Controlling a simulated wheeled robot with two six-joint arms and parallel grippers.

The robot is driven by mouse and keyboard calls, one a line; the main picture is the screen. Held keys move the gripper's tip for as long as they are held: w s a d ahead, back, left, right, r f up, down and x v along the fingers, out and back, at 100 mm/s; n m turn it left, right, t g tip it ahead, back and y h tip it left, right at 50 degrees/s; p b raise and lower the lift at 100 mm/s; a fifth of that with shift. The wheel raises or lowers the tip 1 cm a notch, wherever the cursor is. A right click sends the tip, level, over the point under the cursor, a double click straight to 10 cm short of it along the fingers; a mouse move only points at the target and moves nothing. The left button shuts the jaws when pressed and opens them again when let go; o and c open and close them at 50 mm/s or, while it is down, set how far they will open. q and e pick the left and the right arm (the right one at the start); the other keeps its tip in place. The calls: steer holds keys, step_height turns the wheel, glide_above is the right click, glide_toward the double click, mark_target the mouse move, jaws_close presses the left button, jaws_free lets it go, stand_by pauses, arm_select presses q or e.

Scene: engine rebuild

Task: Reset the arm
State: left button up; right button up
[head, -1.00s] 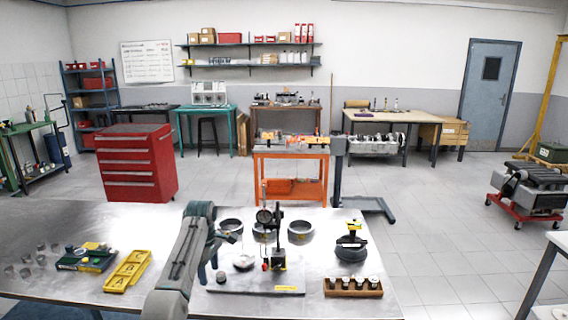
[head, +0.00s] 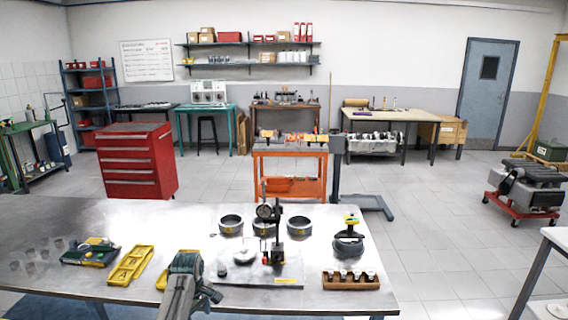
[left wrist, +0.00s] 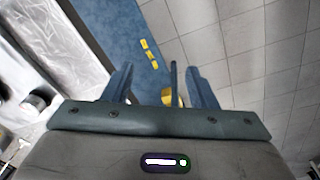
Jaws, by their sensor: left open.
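My left gripper (left wrist: 160,88) shows in the left wrist view with its two blue-grey fingers apart. Nothing is between the fingertips that I can see touching them. It points down past the table edge toward the floor. My right gripper is in neither view.
A dial gauge stand (head: 277,235), dark rings (head: 298,227), yellow trays (head: 131,265) and a wooden block (head: 351,281) stand on the table. The wrist view shows a blue floor mat (left wrist: 130,35) with yellow marks, grey tiles (left wrist: 250,50) and a dark post (left wrist: 173,78).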

arm_select(q)
steer(key=s+a+f+m+t, duration=0.1)
steer(key=s+f+m, duration=0.25)
steer(key=s, duration=0.75)
steer(key=s+a+f+m, duration=0.25)
steer(key=s+f, duration=0.25)
steer(key=s, duration=0.6)
steer(key=s+d+r+m+t, duration=0.1)
steer(key=s+r+m, duration=0.25)
steer(key=s, duration=0.75)
steer(key=s+r+m+t, duration=0.1)
steer(key=s+r+m, duration=0.25)
steer(key=s, duration=0.75)
step_height(320, 180, down, 36)
steer(key=a+g+b, duration=0.2)
steer(key=a+b, duration=0.1)
steer(key=b, duration=0.2)
steer(key=s+f+b, duration=0.3)
steer(key=s+f, duration=1.5)
steer(key=f, duration=0.4)
steer(key=shift+s+a+n+g+y+b, duration=0.2)
steer(key=shift+a+n+g+y+b, duration=0.15)
steer(key=shift+a+n, duration=0.1)
